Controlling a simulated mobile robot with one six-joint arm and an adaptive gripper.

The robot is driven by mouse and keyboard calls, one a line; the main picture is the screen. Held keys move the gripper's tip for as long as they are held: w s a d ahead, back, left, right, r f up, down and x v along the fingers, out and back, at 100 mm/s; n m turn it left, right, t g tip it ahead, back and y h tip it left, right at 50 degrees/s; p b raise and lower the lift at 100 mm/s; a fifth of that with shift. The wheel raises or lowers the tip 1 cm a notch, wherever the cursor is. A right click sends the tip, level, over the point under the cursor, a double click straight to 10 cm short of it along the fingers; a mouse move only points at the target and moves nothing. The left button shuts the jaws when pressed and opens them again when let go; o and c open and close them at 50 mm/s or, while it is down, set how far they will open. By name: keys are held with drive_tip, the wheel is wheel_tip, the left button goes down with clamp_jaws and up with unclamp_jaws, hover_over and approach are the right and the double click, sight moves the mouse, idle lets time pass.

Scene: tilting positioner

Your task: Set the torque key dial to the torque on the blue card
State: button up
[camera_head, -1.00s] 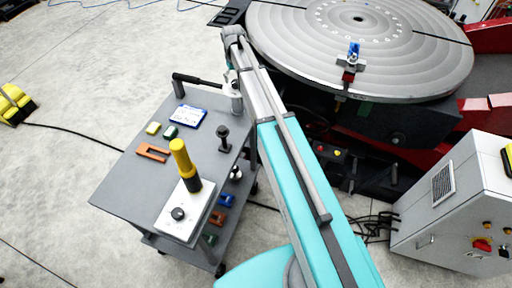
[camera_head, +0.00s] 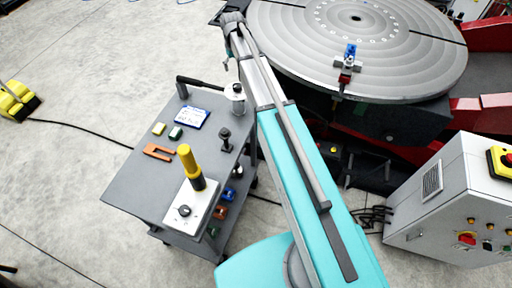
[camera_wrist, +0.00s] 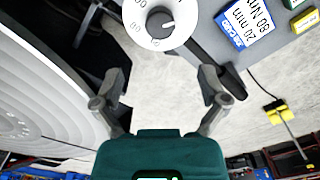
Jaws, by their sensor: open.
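The torque key stands at the cart's far edge, with a white dial (camera_head: 236,93) and a black handle (camera_head: 203,83) reaching left. In the wrist view the numbered dial face (camera_wrist: 146,38) is at the top, partly cut off, with a dark pointer knob (camera_wrist: 168,24). The handle (camera_wrist: 212,58) runs right and down there. The blue-edged card (camera_head: 192,116) lies on the cart; in the wrist view the card (camera_wrist: 245,24) is rotated, its lettering seeming to include "80" and "20 mm". My gripper (camera_wrist: 165,80) is open and empty, its fingers apart, below the dial in that picture.
The cart top (camera_head: 140,178) also holds a yellow-handled tool (camera_head: 188,160) on a white box, an orange fork-shaped piece (camera_head: 158,152), small blocks and a dark post (camera_head: 225,140). A large round turntable (camera_head: 300,45) is close beside. A grey control cabinet (camera_head: 440,200) stands right.

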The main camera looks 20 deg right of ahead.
drive_tip(key=s+f+m+b, duration=0.1)
drive_tip(key=s+f+b, duration=0.9)
drive_tip(key=s, duration=0.4)
drive_tip(key=s+f+b, duration=1)
drive_tip(key=s, duration=0.4)
drive_tip(key=shift+s+m+b, duration=0.35)
drive_tip(key=shift+m+b, duration=0.05)
idle(0.5)
drive_tip(key=shift+d, duration=0.1)
drive_tip(key=shift+s, duration=0.15)
